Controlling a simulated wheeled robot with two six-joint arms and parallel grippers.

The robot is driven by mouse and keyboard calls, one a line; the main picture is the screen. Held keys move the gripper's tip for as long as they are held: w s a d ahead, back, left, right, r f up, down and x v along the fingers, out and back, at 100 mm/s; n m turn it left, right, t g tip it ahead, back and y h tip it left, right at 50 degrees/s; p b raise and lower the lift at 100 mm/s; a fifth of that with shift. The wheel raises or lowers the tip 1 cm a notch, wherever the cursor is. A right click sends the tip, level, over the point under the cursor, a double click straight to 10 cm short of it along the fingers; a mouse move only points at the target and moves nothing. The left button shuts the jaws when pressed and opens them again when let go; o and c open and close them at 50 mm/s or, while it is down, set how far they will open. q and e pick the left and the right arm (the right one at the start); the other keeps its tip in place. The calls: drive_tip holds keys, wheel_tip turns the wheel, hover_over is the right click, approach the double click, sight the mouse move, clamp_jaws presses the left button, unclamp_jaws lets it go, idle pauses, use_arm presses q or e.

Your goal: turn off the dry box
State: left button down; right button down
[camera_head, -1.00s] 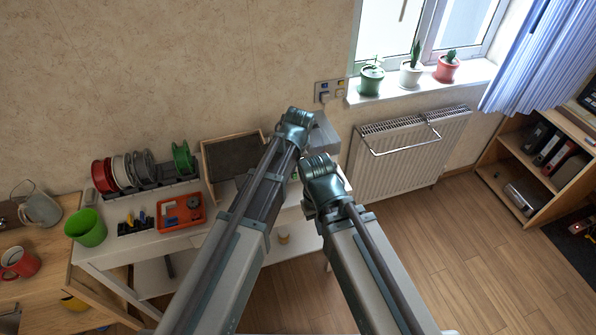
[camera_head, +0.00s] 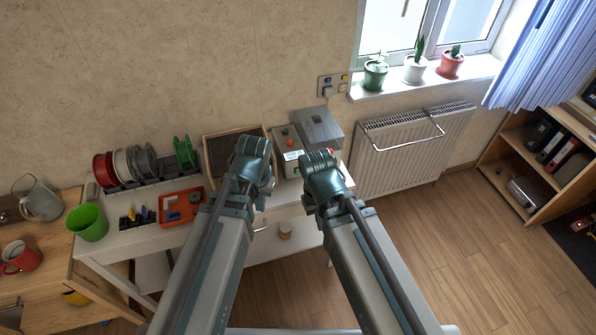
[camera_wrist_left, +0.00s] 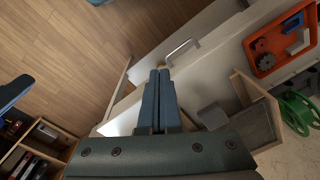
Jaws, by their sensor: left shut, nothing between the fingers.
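A grey box-shaped unit, which looks like the dry box (camera_head: 289,141), stands at the right end of the white table in the head view. Its front carries a red button and a small lit display; a grey block stands behind it. My left gripper (camera_head: 263,188) is in front of it and to the left, mostly hidden by its own wrist. In the left wrist view its fingers (camera_wrist_left: 158,98) are shut and empty over the table edge. My right wrist covers part of the unit's right side; its fingers are hidden.
A wall panel with switches (camera_head: 334,84) is above the unit. A dark framed tray (camera_head: 211,160), spools (camera_head: 184,152) and an orange tray (camera_head: 180,207) lie left on the table (camera_head: 130,243). A radiator (camera_head: 410,150) is to the right.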

sight(297, 171)
use_arm(q)
drive_tip(key=w+d+m+t, duration=0.1)
drive_tip(key=w+d+m, duration=1)
drive_tip(key=w, duration=0.5)
drive_tip(key=shift+w+d+t, duration=0.25)
drive_tip(key=shift+d+t, duration=0.05)
drive_tip(key=shift+d, duration=0.55)
drive_tip(key=shift+f, duration=0.1)
drive_tip(key=f+b, duration=0.3)
drive_tip(key=w+f+b, duration=0.1)
drive_tip(key=f+b, duration=0.3)
drive_tip(key=w+f+b, duration=0.1)
drive_tip(key=f+b, duration=0.2)
drive_tip(key=b, duration=0.1)
drive_tip(key=shift+a+f, duration=0.25)
drive_tip(key=shift+a, duration=0.1)
drive_tip(key=w, duration=0.2)
drive_tip(key=shift+w+a+f+b, duration=0.35)
drive_tip(key=shift+a, duration=0.05)
drive_tip(key=shift+w+a, duration=0.15)
drive_tip(key=shift+w, duration=0.15)
